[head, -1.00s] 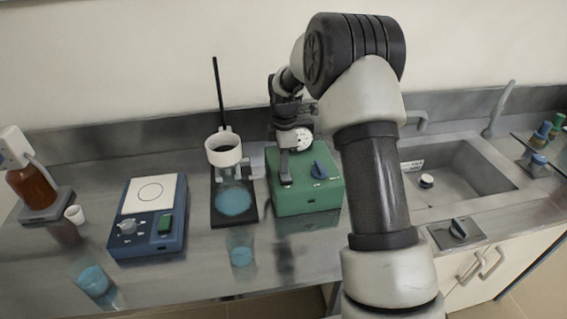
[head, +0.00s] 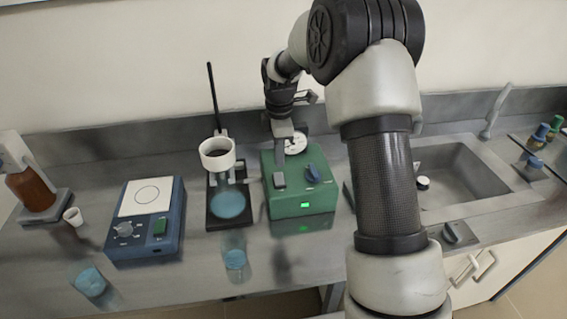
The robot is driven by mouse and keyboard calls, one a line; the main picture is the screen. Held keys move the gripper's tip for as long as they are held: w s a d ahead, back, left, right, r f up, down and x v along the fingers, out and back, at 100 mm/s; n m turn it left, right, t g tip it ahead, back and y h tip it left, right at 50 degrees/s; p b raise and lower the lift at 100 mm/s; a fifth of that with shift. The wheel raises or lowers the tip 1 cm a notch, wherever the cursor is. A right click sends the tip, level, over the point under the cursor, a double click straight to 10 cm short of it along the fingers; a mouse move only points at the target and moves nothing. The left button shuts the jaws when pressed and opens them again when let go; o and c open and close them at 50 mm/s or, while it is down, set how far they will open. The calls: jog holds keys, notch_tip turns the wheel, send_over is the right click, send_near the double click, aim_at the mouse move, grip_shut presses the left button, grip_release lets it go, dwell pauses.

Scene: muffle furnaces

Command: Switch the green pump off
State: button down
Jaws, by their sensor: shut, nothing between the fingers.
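The green pump (head: 318,197) is a green box on the steel counter. It has a blue knob (head: 312,174) on its top right, a white round dial (head: 297,144) behind, and a lit green light (head: 305,205) on its front face. My gripper (head: 280,178) is shut and empty, pointing down over the left part of the pump's top. Its tips appear at or just above the top surface. They hide what lies under them, so I cannot tell whether they touch a switch.
Left of the pump stands a black stand (head: 229,218) with a white cup-shaped funnel (head: 217,154). Further left are a blue hotplate (head: 147,232) and an amber bottle (head: 32,190). A sink (head: 455,178) is at right, partly behind my arm.

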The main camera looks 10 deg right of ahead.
notch_tip(320, 180, up, 8)
send_over(279, 175)
jog(key=s, duration=0.3)
jog(key=shift+w+a, duration=0.25)
jog(key=shift+w+d+r+t+b, duration=0.2)
jog(key=shift+t+b, duration=0.3)
jog(key=shift+b, duration=4.15)
jog(key=shift+s+f, duration=0.1)
jog(key=shift+f, duration=0.05)
jog(key=f, duration=0.4)
jog(key=w+f+b, duration=0.1)
jog(key=f, duration=0.7)
jog(key=shift+w+f+b, duration=0.25)
jog(key=shift+w+b, duration=0.1)
jog(key=shift+w+d+f, duration=0.1)
jog(key=shift+f, duration=0.55)
